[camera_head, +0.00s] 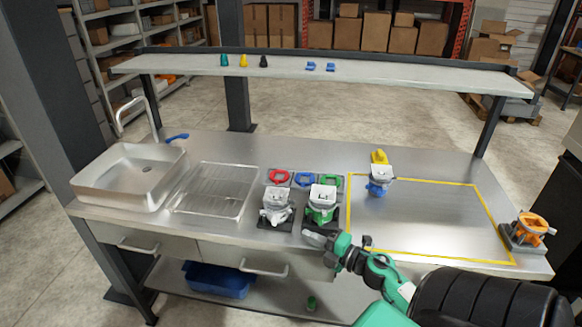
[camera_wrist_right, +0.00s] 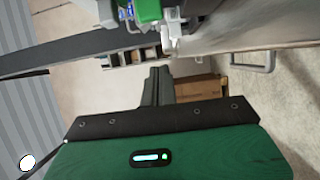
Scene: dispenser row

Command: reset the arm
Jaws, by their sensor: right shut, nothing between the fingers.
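My right arm comes in from the lower right in the head view. Its gripper (camera_head: 318,240) is just in front of the table's front edge, close to the green dispenser (camera_head: 321,205). In the right wrist view the dark fingers (camera_wrist_right: 157,82) are shut together with nothing between them. Part of a green and grey dispenser (camera_wrist_right: 148,10) shows at the top of that view, apart from the fingers. My left gripper is not in view.
The steel table holds a sink (camera_head: 128,172), a drain rack (camera_head: 212,190), a white-grey dispenser (camera_head: 277,207), a blue dispenser (camera_head: 380,180) and an orange one (camera_head: 530,230). A yellow-taped area (camera_head: 440,220) is mostly bare. A shelf (camera_head: 300,72) spans the back.

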